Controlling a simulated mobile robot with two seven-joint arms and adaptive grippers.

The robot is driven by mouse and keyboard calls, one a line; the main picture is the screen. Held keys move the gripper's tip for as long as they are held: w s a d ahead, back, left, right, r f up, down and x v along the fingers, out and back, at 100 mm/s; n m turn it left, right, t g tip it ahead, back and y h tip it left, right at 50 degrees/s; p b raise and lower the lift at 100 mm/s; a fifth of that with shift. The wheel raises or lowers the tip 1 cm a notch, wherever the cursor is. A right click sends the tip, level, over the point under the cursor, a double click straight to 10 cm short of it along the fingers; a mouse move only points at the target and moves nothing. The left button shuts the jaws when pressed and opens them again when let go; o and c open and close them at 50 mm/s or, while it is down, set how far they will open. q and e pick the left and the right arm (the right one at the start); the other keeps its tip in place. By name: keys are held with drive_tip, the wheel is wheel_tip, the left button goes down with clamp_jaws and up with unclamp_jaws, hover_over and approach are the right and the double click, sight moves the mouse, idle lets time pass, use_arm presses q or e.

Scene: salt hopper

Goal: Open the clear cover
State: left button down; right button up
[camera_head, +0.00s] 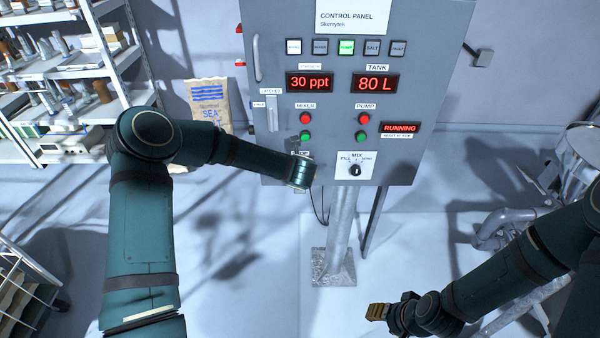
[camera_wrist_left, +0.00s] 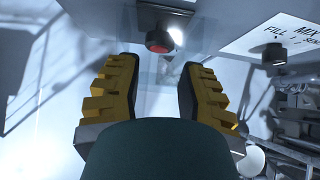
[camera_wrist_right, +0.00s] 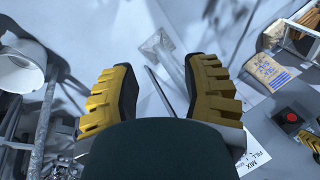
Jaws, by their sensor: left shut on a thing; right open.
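The clear cover (camera_wrist_left: 172,72) shows in the left wrist view as a faint see-through box by a red button (camera_wrist_left: 158,42) at the lower edge of the control panel (camera_head: 430,60). My left gripper (camera_wrist_left: 158,85) has one yellow finger on each side of the cover and is shut on it. In the head view my left wrist hides most of this spot, and I cannot tell the cover's angle. The red button also shows in the right wrist view (camera_wrist_right: 290,115). My right gripper (camera_head: 378,312) is open and empty, low and right of the panel post.
The panel's mix knob (camera_head: 355,171) is right of my left wrist. A metal post (camera_head: 343,225) carries the panel. A sea salt bag (camera_head: 209,104) and shelves (camera_head: 75,75) are at the left. Pipes (camera_head: 505,228) stand at the right. The floor around the post is clear.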

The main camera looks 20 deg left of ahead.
use_arm(q)
drive_tip(key=shift+w+a+r+b, duration=0.15)
drive_tip(key=shift+w+r, duration=0.2)
drive_tip(key=shift+r, duration=0.45)
drive_tip(key=shift+w+a+r+b, duration=0.15)
drive_tip(key=shift+w+r, duration=0.2)
drive_tip(key=shift+r, duration=0.45)
use_arm(e)
drive_tip(key=shift+f, duration=0.25)
use_arm(q)
drive_tip(key=shift+d, duration=0.1)
